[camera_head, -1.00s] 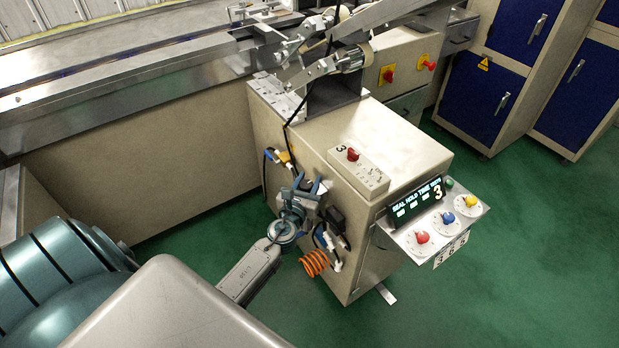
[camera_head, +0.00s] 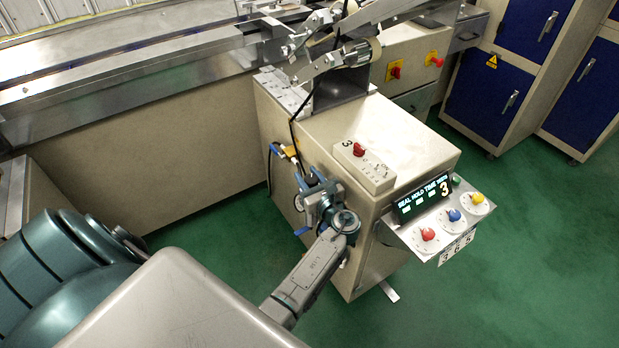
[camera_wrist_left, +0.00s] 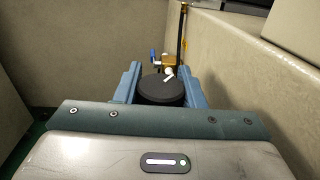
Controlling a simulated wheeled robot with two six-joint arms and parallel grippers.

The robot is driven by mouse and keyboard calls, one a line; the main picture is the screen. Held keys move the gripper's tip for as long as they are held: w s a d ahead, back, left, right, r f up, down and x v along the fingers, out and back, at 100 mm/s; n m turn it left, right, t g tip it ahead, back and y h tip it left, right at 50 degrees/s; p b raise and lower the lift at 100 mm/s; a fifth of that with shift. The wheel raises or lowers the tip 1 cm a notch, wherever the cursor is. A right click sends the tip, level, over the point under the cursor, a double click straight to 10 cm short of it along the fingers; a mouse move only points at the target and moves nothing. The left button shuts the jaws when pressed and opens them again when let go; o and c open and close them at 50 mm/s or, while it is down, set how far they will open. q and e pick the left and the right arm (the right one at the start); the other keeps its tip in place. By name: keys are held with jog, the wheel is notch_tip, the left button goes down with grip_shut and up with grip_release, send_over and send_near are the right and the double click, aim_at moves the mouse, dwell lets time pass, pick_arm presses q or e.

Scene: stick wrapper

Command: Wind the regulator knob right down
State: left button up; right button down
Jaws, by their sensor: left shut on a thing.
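The regulator knob (camera_wrist_left: 160,90) is a dark round cap with a white pointer mark, seen in the left wrist view. It sits between the two blue fingers of my left gripper (camera_wrist_left: 160,82), which is shut on it. The pointer mark is towards the knob's upper right edge. In the head view my left gripper (camera_head: 316,192) is against the left side of the beige machine cabinet (camera_head: 278,130); the knob itself is hidden there behind the gripper and wrist. My right gripper is in neither view.
A brass fitting (camera_wrist_left: 172,61) with a blue part stands just behind the knob, and the cabinet wall rises close on the right. A control box with a red knob (camera_head: 359,149) and a display panel (camera_head: 424,199) with coloured dials are on the cabinet. Green floor is clear in front.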

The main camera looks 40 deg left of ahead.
pick_arm(q)
jog(key=shift+n+g+y, duration=0.3)
jog(key=shift+n+g, duration=0.1)
jog(key=shift+g, duration=0.2)
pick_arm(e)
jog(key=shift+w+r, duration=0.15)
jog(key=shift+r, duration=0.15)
pick_arm(q)
jog(key=shift+s+n+g, duration=0.1)
jog(key=shift+n+g, duration=0.2)
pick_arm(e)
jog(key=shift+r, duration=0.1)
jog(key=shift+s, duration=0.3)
